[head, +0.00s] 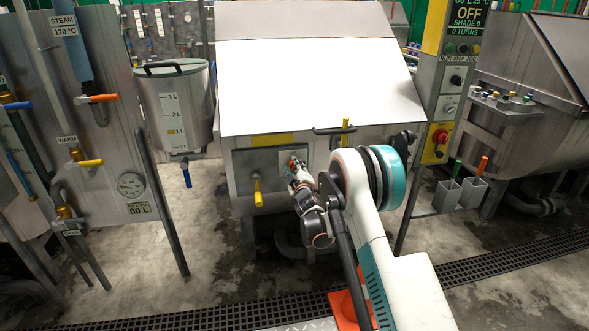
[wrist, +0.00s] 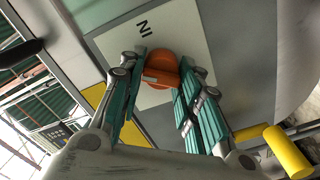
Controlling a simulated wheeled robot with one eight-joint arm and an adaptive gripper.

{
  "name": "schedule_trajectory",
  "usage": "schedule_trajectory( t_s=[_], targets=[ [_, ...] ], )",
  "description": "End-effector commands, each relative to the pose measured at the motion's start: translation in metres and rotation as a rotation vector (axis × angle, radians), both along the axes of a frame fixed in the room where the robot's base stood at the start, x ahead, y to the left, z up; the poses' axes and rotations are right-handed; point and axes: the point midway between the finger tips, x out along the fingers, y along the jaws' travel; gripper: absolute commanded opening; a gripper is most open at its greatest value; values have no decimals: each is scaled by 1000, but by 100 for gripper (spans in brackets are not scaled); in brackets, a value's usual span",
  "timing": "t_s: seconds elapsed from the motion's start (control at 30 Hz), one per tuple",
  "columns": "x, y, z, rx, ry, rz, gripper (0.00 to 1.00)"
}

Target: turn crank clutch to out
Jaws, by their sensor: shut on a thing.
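The crank clutch is an orange round knob (wrist: 163,62) with a raised grip bar, on a pale plate (wrist: 116,42) marked "IN" in the wrist view. The wrist picture is turned, so the letters stand upside down. My gripper (wrist: 163,74) has its teal fingers on both sides of the knob, shut on it. In the head view my gripper (head: 296,172) reaches the pale plate (head: 285,154) on the front of the steel dyeing machine (head: 240,182). There the fingers hide much of the knob. An "OUT" mark is not visible.
A yellow lever (head: 257,194) hangs left of my gripper, and a yellow upright handle (head: 345,128) stands above right. A yellow cylinder (wrist: 288,152) is near the right finger. A grey measuring tank (head: 175,108) stands left. A control post (head: 442,100) stands right.

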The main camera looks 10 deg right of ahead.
Motion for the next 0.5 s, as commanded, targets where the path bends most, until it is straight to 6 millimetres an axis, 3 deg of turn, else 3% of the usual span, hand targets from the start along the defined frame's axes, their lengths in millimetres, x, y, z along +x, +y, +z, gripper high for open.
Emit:
schedule_trajectory(
  t_s=[0.5],
  targets=[
    [0,1,-2,-450,0,1,8]
  ],
)
